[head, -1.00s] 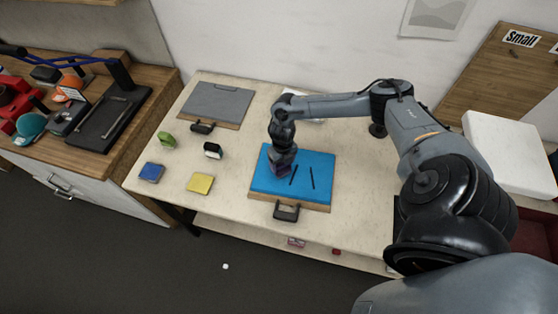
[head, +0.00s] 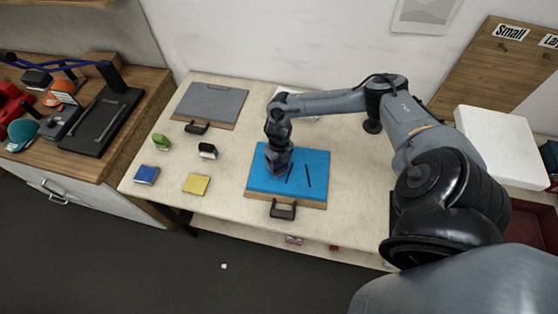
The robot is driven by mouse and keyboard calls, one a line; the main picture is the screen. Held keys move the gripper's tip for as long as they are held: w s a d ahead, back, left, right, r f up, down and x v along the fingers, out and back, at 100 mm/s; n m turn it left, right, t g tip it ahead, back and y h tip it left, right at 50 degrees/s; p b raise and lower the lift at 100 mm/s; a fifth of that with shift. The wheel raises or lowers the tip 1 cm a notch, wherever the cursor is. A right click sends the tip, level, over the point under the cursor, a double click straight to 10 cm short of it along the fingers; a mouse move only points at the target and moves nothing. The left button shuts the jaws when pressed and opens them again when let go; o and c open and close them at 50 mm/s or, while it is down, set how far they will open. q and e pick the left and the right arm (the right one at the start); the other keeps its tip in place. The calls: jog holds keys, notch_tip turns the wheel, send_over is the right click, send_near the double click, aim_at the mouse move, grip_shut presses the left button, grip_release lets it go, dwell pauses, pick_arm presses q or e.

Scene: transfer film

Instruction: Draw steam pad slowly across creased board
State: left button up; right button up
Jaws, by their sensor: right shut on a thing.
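A blue board (head: 312,191) with a wooden edge and a dark handle at its front lies flat on the pale table. Two short dark lines (head: 308,176), apparently the creases, run across its surface. My right gripper (head: 278,161) points down over the board's left half, left of both lines. It is shut on a small dark purplish thing (head: 277,170), apparently the steam pad, low at the board. The gripper hides much of it, and I cannot tell whether it touches the board. My left gripper is not in view.
A grey board (head: 212,102) with a handle lies at the table's back left. A green item (head: 161,142), a black-and-white item (head: 208,150), a blue pad (head: 146,174) and a yellow pad (head: 196,184) lie left of the blue board. A wooden side counter (head: 120,150) adjoins at left.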

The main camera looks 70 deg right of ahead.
jog(key=shift+s, duration=0.15)
jog(key=shift+s+d+p, duration=0.3)
jog(key=shift+s+p, duration=0.2)
jog(key=shift+s, duration=0.4)
jog(key=shift+s+d+p, duration=0.25)
jog(key=shift+s+p, duration=0.1)
jog(key=shift+s, duration=0.6)
jog(key=shift+s, duration=0.25)
jog(key=shift+s+d+p, duration=0.25)
jog(key=shift+s+p, duration=0.15)
jog(key=shift+s, duration=0.4)
jog(key=shift+s+d+p, duration=0.25)
jog(key=shift+s+p, duration=0.1)
jog(key=shift+s, duration=0.7)
